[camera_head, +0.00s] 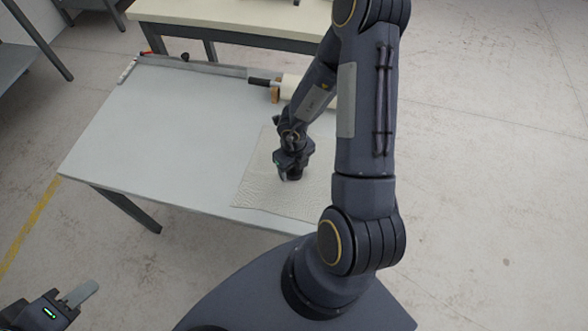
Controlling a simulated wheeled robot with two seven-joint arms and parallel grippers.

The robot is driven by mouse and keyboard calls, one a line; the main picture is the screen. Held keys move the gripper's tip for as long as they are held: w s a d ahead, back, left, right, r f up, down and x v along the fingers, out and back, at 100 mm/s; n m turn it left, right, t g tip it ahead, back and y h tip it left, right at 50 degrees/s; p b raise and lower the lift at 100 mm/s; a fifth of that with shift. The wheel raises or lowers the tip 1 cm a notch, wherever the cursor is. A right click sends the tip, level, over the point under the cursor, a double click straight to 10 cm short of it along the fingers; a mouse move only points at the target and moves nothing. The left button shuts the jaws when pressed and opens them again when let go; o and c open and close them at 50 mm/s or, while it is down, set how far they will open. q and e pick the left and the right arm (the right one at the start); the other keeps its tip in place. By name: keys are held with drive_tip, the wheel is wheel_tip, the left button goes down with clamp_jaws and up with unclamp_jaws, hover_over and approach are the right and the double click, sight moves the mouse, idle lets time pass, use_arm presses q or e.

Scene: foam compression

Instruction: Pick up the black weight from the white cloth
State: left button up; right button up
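The white cloth (262,192) lies flat on the grey table, near its right front part, partly covered by my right arm. My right gripper (286,175) points down at the cloth, low over it or touching it. A small dark shape (295,178) shows right at its fingertips; it may be the black weight, but it blends with the dark gripper. I cannot tell whether the fingers are closed on it. My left gripper (80,294) is at the bottom left, off the table and away from the cloth; its finger opening cannot be made out.
The grey table (160,130) is clear on its left half. A pale roller with a dark handle (259,82) lies at the back, partly behind my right arm. A red-and-white item (128,70) sits at the far left corner. A cream table (230,20) stands behind.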

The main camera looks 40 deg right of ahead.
drive_tip(key=c, duration=1.2)
